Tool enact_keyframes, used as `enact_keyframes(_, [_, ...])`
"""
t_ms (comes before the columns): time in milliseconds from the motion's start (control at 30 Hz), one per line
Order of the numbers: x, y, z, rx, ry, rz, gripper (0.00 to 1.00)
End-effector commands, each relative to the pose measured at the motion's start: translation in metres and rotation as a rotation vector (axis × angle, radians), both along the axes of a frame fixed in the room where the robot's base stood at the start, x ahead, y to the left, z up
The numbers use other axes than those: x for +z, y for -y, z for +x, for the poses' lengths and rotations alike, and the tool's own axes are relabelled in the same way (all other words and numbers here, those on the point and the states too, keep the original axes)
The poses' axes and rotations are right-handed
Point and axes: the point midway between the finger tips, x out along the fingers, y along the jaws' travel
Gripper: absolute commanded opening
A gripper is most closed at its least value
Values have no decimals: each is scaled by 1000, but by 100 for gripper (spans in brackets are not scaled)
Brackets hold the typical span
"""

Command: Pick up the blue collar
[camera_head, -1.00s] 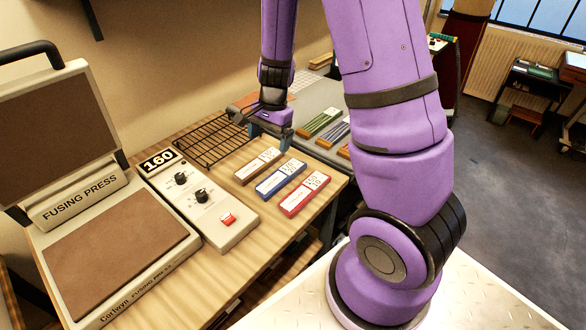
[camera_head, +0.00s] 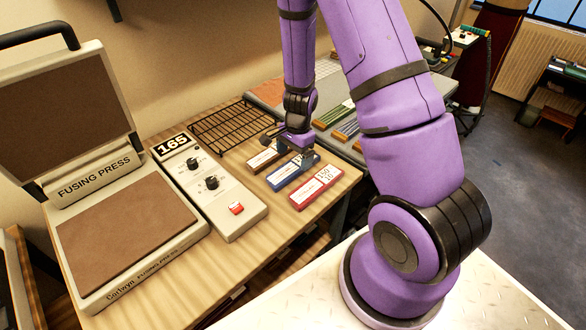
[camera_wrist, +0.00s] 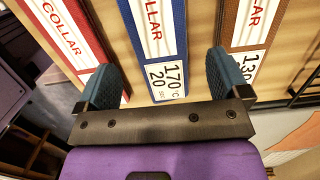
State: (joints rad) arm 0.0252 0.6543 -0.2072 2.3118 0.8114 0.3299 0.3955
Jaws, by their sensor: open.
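The blue collar (camera_head: 284,177) lies flat on the wooden table, between a brown collar piece (camera_head: 262,161) and a red one (camera_head: 316,188). My gripper (camera_head: 294,157) is above the blue collar's far right end and partly covers it. In the wrist view, the blue collar (camera_wrist: 155,40) runs between the two open fingers of my gripper (camera_wrist: 164,66), with its "170 °C 20" label close to the palm. The fingers are empty, and I cannot tell how high above the collar they are. The red (camera_wrist: 62,30) and brown (camera_wrist: 248,35) pieces lie outside the fingers.
A fusing press (camera_head: 120,220) stands at the left, with a control box (camera_head: 215,190) reading 165 beside it. A black wire rack (camera_head: 232,125) lies behind the collars. A second table with green and blue pieces is behind my arm. Bare wood lies in front of the collars.

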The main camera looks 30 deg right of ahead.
Motion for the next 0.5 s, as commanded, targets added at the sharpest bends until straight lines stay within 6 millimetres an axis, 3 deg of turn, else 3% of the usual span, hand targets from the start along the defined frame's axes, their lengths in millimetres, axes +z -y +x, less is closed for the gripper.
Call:
enact_keyframes(233, [-32, -3, -1, -1, -2, 2, 94])
enact_keyframes(500, [-37, -4, -1, -1, 0, 0, 94])
